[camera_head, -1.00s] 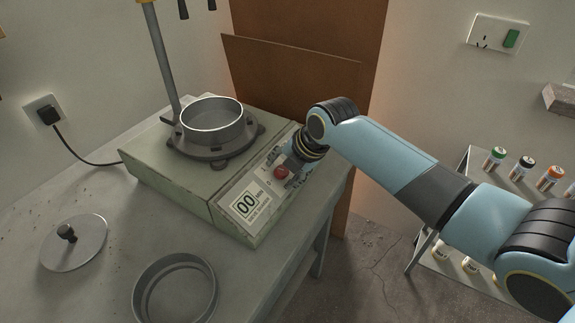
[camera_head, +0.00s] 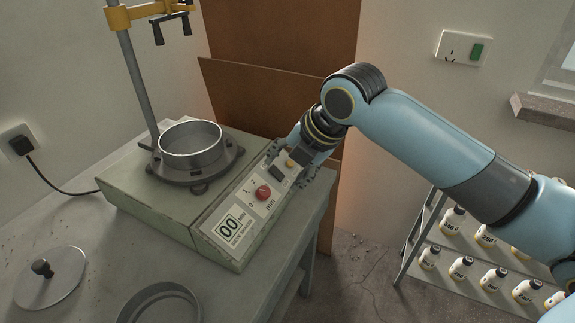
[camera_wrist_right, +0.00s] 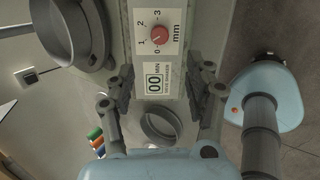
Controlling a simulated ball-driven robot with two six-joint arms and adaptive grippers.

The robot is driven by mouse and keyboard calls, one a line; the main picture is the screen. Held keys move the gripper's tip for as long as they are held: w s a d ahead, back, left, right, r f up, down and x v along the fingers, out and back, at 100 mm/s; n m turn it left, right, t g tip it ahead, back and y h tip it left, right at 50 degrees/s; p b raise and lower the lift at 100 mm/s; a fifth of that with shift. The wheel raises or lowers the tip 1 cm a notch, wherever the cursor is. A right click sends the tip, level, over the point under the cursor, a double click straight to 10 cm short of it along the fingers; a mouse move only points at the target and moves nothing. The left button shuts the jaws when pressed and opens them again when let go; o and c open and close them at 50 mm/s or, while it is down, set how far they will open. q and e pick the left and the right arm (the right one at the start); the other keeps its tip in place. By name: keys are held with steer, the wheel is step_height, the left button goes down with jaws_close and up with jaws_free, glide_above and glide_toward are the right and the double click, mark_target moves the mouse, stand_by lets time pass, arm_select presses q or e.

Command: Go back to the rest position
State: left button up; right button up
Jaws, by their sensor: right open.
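My right gripper (camera_head: 292,170) is open and empty, with its arm coming in from the right in the head view. It hangs over the far right end of the control panel of a green-grey sieve shaker (camera_head: 150,195). In the right wrist view the two fingers (camera_wrist_right: 160,88) stand wide apart with nothing between them. The panel's red knob (camera_head: 263,192) and its "00 MIN" display (camera_head: 229,227) are uncovered in the head view. The wrist view also shows the knob (camera_wrist_right: 159,34), its pointer near 0. My left gripper is not in view.
A round steel sieve (camera_head: 190,145) sits on the shaker beside a grey post (camera_head: 137,80). A lid (camera_head: 52,281) and an empty pan (camera_head: 160,292) lie on the bench (camera_head: 95,280). A rack of bottles (camera_head: 461,267) stands at right. Brown boards (camera_head: 265,95) lean behind.

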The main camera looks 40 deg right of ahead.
stand_by(0.3)
steer(key=s+a+r+m+g+h, duration=0.1)
steer(key=s+a+m, duration=0.1)
steer(key=s+m, duration=0.85)
steer(key=s+a+m+g+h, duration=0.1)
steer(key=s+a+m, duration=0.1)
steer(key=s+m, duration=0.8)
step_height(320, 180, down, 34)
steer(key=s+d+m+g+b, duration=0.1)
steer(key=d+m+g+b, duration=0.1)
steer(key=b, duration=0.6)
steer(key=s+d+f+g+b, duration=0.1)
steer(key=s+f+b, duration=0.5)
steer(key=s+f, duration=1.2)
step_height(320, 180, down, 5)
steer(key=shift+s+d+b, duration=0.15)
steer(key=shift+s+b, duration=0.2)
steer(key=shift+s, duration=0.05)
